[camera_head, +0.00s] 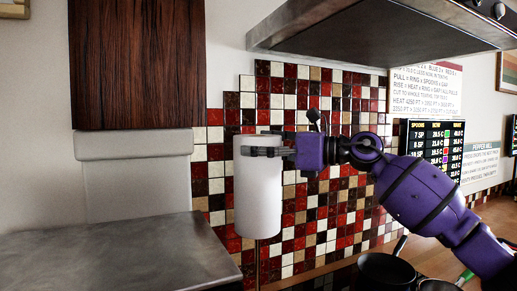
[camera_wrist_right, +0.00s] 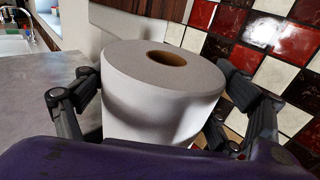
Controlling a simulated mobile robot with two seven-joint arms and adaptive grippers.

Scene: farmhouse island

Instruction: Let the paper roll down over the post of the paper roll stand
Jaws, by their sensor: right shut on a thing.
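The white paper roll (camera_head: 257,205) hangs upright in the head view, in front of the tiled wall. My right gripper (camera_head: 263,152) is shut on it near its top, coming from the right. In the right wrist view the roll (camera_wrist_right: 150,112) sits between the two fingers, with its brown core hole facing up. The thin post of the paper roll stand (camera_head: 257,270) shows below the roll, in line with its middle. I cannot tell whether the post's tip is inside the core; no post shows at the top hole. The stand's base is out of view. My left gripper is not in view.
A grey countertop (camera_head: 120,255) lies at the left. Dark pans (camera_head: 382,270) stand at the lower right, below my right arm. A range hood (camera_head: 375,38) hangs above. The tiled wall (camera_head: 320,215) is behind the roll.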

